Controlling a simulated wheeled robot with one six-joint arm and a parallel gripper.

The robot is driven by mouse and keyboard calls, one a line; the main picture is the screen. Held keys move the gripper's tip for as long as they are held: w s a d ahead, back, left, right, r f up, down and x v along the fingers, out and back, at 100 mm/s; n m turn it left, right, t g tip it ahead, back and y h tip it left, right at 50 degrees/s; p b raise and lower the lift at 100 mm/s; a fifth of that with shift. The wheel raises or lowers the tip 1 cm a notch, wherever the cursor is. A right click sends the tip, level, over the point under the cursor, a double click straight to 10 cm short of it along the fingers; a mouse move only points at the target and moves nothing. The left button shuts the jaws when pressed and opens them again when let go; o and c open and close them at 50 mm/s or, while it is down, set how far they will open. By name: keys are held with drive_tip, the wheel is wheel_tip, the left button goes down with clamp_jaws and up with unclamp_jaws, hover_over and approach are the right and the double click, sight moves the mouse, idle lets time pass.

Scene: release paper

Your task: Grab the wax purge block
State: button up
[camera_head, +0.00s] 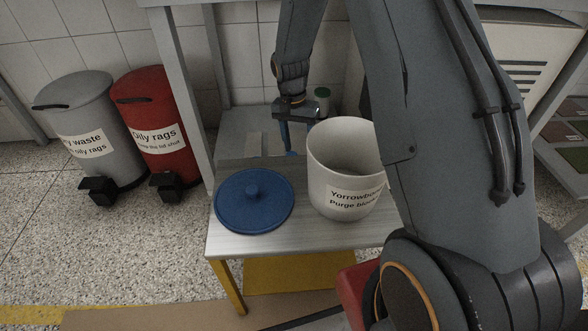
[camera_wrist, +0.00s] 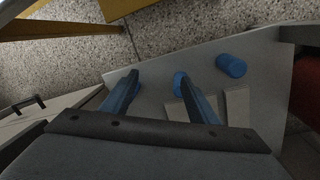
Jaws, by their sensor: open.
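My gripper (camera_head: 289,150) hangs over the low grey surface behind the table; the wrist view shows its two blue fingers (camera_wrist: 154,82) spread apart with nothing between them. A blue cylinder (camera_wrist: 231,66) lies on that surface, to the right of the fingers in the wrist view. Two pale flat blocks (camera_wrist: 237,106) lie closer to the gripper's body, one partly hidden behind the right finger. A pale block also shows in the head view (camera_head: 254,146), left of the gripper. I cannot tell which of these is the wax purge block.
A white bucket (camera_head: 345,170) labelled for purge blocks stands open on the table (camera_head: 228,243), beside a blue lid (camera_head: 253,200). A grey bin (camera_head: 85,125) and a red bin (camera_head: 152,125) stand left.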

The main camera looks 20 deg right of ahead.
drive_tip(key=w+f+m+b, duration=0.1)
drive_tip(key=w, duration=0.1)
drive_tip(key=w+f+b, duration=0.1)
drive_tip(key=f, duration=0.1)
drive_tip(key=w+f+m+t+y+b, duration=0.1)
drive_tip(key=w+f, duration=0.1)
drive_tip(key=shift+w+a+f+m, duration=0.2)
drive_tip(key=shift+w+a+m, duration=0.1)
drive_tip(key=shift+w+a, duration=0.1)
drive_tip(key=shift+w+f+b, duration=0.2)
drive_tip(key=shift+f+b, duration=2.45)
drive_tip(key=shift+f, duration=1.3)
drive_tip(key=shift+r, duration=0.1)
drive_tip(key=c, duration=1.2)
drive_tip(key=shift+r, duration=0.1)
